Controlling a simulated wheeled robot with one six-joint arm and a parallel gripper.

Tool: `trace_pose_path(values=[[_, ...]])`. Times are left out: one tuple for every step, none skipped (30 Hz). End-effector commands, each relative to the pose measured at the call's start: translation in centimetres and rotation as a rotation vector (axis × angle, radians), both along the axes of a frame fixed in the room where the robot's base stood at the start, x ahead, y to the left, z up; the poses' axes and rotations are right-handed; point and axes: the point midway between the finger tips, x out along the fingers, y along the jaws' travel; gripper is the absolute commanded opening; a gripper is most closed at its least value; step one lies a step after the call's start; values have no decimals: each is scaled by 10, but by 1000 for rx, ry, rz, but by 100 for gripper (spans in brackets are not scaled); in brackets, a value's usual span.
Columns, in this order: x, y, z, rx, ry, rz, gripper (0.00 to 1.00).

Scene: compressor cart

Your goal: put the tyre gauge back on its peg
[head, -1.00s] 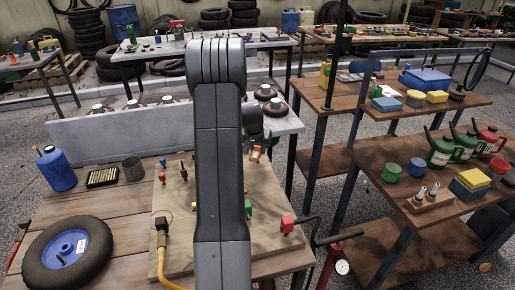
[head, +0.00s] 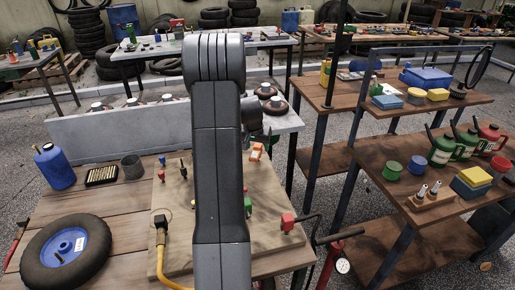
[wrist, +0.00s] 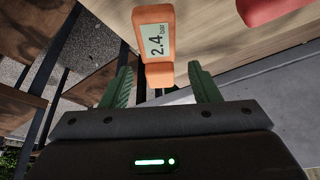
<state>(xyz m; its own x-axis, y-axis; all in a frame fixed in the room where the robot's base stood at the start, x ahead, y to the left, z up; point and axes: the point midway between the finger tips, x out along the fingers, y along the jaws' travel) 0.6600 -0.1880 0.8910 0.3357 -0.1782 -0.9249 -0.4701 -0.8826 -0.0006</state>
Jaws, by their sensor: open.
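The tyre gauge is an orange body with a display reading 2.4 bar (wrist: 155,38) in the wrist view. In the head view it shows as a small orange shape (head: 257,152) near the far right corner of the wooden board (head: 180,235). My gripper (wrist: 162,84) is open, its green fingers on either side of the gauge's narrower near end with visible gaps; I cannot tell its exact depth between them. In the head view my arm hides most of the gripper. I cannot tell which fitting is the gauge's peg.
A yellow hose (head: 162,262) and a wheel (head: 66,250) lie to the left. A grey upright panel (head: 110,138) stands behind. A shelf cart (head: 400,160) with cans is at the right.

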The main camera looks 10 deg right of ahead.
Motion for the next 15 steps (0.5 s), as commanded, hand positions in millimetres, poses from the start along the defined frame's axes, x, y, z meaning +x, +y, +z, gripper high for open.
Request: trace_pose_path(values=[[-3,2,9,-1,-3,0,56],[-4,3,14,0,-4,1,56],[-7,4,22,0,-5,0,56],[-9,6,28,0,-5,0,56],[-12,7,34,0,-6,0,56],[-15,9,42,0,-4,1,56],[-17,10,48,0,-4,1,56],[-19,11,54,0,-4,1,56],[-22,12,61,-1,-4,2,56],[-24,13,67,-1,-4,2,56],[-26,14,73,-1,-4,2,56],[-28,16,79,0,-3,2,56],[-30,16,84,0,-3,2,56],[-32,17,88,-1,-3,1,56],[-33,18,93,-1,-3,1,56]])
